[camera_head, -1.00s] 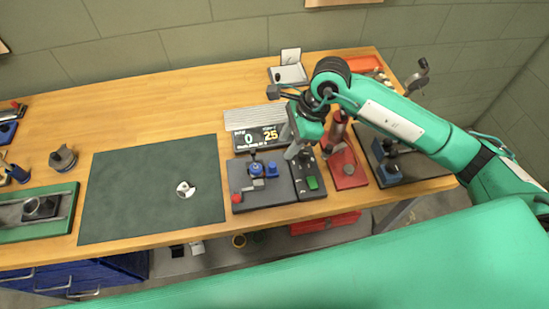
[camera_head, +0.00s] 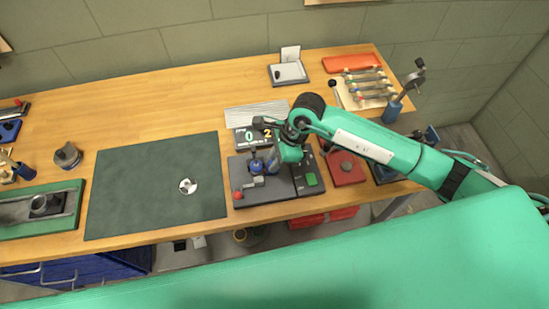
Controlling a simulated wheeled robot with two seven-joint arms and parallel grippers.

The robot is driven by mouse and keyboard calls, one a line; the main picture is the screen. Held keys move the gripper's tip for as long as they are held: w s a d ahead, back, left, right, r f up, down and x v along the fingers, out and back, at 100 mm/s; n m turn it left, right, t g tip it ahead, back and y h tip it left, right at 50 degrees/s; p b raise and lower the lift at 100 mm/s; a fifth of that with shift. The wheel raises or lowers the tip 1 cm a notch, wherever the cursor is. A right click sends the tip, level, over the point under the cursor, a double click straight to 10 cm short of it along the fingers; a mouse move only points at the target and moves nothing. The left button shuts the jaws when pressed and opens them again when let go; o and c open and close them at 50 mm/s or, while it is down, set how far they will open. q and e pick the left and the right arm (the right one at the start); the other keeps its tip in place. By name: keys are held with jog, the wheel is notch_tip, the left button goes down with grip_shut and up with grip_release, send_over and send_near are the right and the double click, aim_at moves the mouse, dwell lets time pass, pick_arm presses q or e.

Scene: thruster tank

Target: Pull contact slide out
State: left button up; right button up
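A dark grey fixture plate (camera_head: 284,196) lies near the bench's front edge. It carries a blue round part (camera_head: 256,166), a red knob (camera_head: 238,195) at its left and a green button (camera_head: 311,179) at its right. A small grey block (camera_head: 258,181) sits beside the blue part. I cannot make out which part is the contact slide. My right gripper (camera_head: 275,165) points down over the plate, just right of the blue part. Its fingertips are too small and covered to tell open from shut, and whether it touches anything is unclear. My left gripper is not in view.
A dark green mat (camera_head: 140,200) with a small silver disc (camera_head: 187,186) lies left of the plate. A display (camera_head: 250,135) stands behind the plate, partly covered by my arm. A red stand (camera_head: 346,172) is close on the right. Colourful tools (camera_head: 365,88) lie at the back right.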

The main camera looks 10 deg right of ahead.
grip_shut()
jog(key=shift+d+f+b, duration=0.2)
jog(key=shift+d+b, duration=0.7)
jog(key=shift+d+r, duration=0.15)
jog(key=shift+d, duration=0.3)
jog(key=shift+o, duration=1)
grip_release()
jog(key=o, duration=0.4)
jog(key=shift+d, duration=0.1)
jog(key=shift+r, duration=0.15)
